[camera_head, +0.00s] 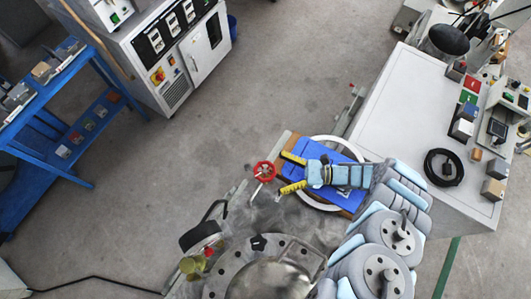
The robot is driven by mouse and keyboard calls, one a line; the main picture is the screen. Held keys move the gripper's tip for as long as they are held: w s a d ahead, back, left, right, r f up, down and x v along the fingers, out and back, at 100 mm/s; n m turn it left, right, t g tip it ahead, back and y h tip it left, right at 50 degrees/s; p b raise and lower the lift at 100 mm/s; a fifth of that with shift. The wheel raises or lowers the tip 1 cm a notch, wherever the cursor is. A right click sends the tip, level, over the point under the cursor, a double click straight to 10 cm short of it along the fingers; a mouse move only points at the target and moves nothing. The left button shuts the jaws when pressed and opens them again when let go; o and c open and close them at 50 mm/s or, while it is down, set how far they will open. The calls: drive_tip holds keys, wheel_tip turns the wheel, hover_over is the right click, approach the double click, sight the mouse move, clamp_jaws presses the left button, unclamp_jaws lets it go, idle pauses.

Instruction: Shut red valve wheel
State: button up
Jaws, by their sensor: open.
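The red valve wheel (264,171) is small and round with spokes. It sits left of the middle of the camera_head view, at the edge of the grey machine at the bottom. My gripper (281,172) has two yellow-marked fingers, spread apart and pointing left. The wheel shows just left of the fingertips, roughly level with the gap between them. Nothing shows between the fingers. From this overhead angle I cannot tell how far apart in height the fingers and wheel are, or whether they touch.
A blue plate (312,155) and white ring (352,150) lie under my arm. A grey-white table (400,105) with boxes and coiled cable (443,167) stands at right. A blue rack (75,125) and a white cabinet (165,60) stand at upper left. Floor between is clear.

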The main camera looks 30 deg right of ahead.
sight(265, 172)
drive_tip(key=shift+x, duration=2.6)
drive_tip(key=c, duration=1.1)
